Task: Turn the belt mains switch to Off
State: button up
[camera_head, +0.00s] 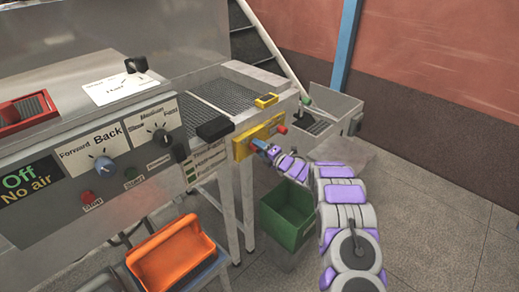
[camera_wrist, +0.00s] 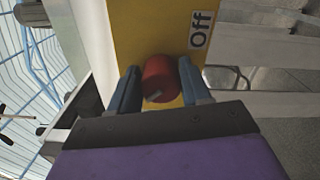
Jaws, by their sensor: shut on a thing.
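The belt mains switch is a red knob (camera_wrist: 160,80) on a yellow plate (camera_wrist: 150,30) in the wrist view. A label reading "Off" (camera_wrist: 200,29) is on the plate, to the right of the knob. My gripper (camera_wrist: 160,90) is at the plate, with one blue-grey finger on each side of the red knob, shut on it. In the head view the yellow box (camera_head: 258,137) is at the end of the machine, and my gripper (camera_head: 262,146) reaches its front. My gripper hides the knob there. A separate red part (camera_head: 282,129) shows at the box's right end.
A green bin (camera_head: 290,215) stands below and right of the yellow box, close to my arm. An orange tray (camera_head: 172,255) is at the lower left. A grey box (camera_head: 335,110) stands behind my arm. The floor at the right (camera_head: 440,220) is clear.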

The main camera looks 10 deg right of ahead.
jog(key=shift+a+f, duration=0.1)
jog(key=shift+f, duration=0.05)
jog(key=o, duration=0.8)
jog(key=shift+f, duration=0.1)
jog(key=shift+o, duration=0.9)
jog(key=p+v, duration=0.2)
jog(key=v, duration=1.5)
